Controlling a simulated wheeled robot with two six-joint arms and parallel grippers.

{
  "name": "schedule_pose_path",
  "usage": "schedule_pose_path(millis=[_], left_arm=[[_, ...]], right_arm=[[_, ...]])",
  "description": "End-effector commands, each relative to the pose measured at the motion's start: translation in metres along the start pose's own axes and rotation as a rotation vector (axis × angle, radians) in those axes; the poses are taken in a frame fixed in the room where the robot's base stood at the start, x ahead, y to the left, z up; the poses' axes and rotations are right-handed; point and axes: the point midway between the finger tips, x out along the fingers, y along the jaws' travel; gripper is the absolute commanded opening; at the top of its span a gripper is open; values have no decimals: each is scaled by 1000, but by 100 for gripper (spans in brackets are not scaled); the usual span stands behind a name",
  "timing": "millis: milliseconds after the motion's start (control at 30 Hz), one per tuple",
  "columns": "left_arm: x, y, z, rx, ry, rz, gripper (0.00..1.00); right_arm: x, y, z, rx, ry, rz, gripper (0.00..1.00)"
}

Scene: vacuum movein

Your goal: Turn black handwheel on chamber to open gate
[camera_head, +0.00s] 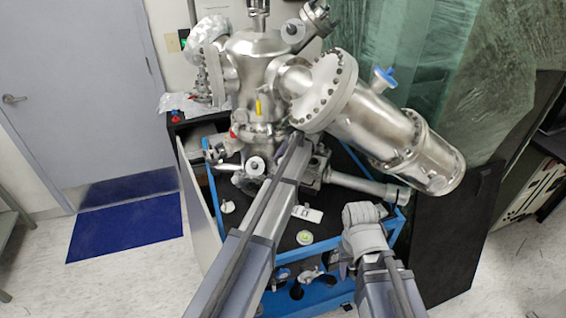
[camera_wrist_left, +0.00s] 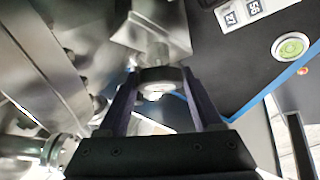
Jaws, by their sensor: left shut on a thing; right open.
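The steel vacuum chamber (camera_head: 258,75) stands on a blue-framed cart in the head view. In the left wrist view, the black handwheel (camera_wrist_left: 160,76) is a small dark ring on a steel stem below a square metal block. My left gripper (camera_wrist_left: 158,92) has one finger on each side of it and is shut on it. In the head view my left arm reaches up to the chamber's lower right side and hides the handwheel and that gripper's fingers. My right gripper (camera_head: 342,268) is open near the cart's front edge, apart from the chamber, with its fingers hard to make out.
A large steel cylinder (camera_head: 375,125) slopes down right from the chamber. The cart's blue frame (camera_head: 325,297) runs along the front. A white label (camera_head: 307,213) and a round green-centred disc (camera_head: 305,237) lie on its black top. Open floor is at left, beside a blue mat (camera_head: 125,228).

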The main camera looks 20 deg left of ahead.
Motion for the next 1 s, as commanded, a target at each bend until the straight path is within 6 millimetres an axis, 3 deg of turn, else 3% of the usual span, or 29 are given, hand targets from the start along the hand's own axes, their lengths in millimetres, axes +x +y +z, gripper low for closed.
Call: schedule_pose_path(millis=[100,133,367,733,1000], left_arm=[[0,-2,0,1,0,-3,11],[0,-2,0,1,0,-3,70],[0,-1,0,1,0,-1,96],[2,-3,0,37,-2,38,96],[8,-8,-3,299,-2,305,96]], right_arm=[[0,0,0,0,0,0,50],[0,0,0,0,0,0,50],[0,0,0,0,0,0,50],[7,-1,0,0,0,0,50],[48,-5,-3,0,0,0,50]])
